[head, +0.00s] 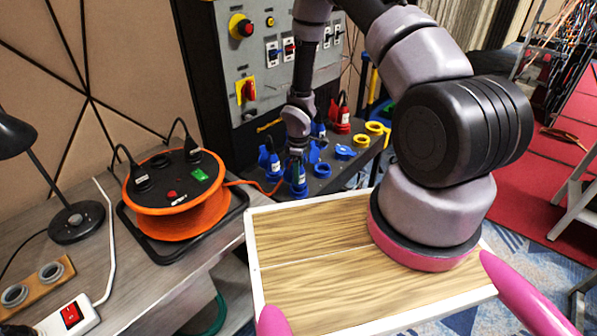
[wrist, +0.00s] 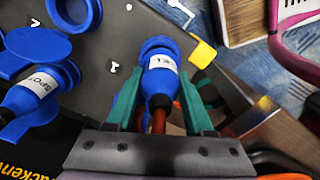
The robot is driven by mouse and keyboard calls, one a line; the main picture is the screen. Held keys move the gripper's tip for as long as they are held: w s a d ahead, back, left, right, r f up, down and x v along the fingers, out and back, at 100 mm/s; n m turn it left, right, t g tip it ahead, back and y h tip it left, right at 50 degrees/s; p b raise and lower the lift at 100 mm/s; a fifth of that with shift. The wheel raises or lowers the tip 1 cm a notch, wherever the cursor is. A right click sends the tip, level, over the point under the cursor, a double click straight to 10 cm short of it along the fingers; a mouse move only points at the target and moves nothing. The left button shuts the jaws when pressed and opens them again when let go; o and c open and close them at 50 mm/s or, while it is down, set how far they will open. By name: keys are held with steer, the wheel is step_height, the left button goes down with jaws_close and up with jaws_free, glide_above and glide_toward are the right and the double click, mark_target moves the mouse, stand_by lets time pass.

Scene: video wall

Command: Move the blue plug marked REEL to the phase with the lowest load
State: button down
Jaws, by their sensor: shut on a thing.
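My gripper (head: 296,152) reaches down to the row of sockets on the dark sloping panel (head: 322,178). In the wrist view its green fingers (wrist: 160,92) are shut on the blue plug with a white label (wrist: 163,64), of which only "EL" reads clearly. The plug's front meets a blue socket (wrist: 157,43); how deep it sits I cannot tell. An orange cable leaves its rear. Left of it a blue plug marked SPOT (wrist: 36,88) sits in a blue socket. An open-lidded blue socket (wrist: 75,12) beyond looks empty. I cannot read any phase loads.
An orange cable reel (head: 180,205) stands on the bench at left, near a black lamp (head: 75,222). A red plug (head: 341,115) and yellow sockets (head: 377,128) are farther back. A control panel (head: 262,75) rises behind. My wooden-topped base fills the front.

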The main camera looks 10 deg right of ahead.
steer(key=shift+f, duration=0.6)
jaws_free()
steer(key=shift+r, duration=0.2)
steer(key=shift+r, duration=2.85)
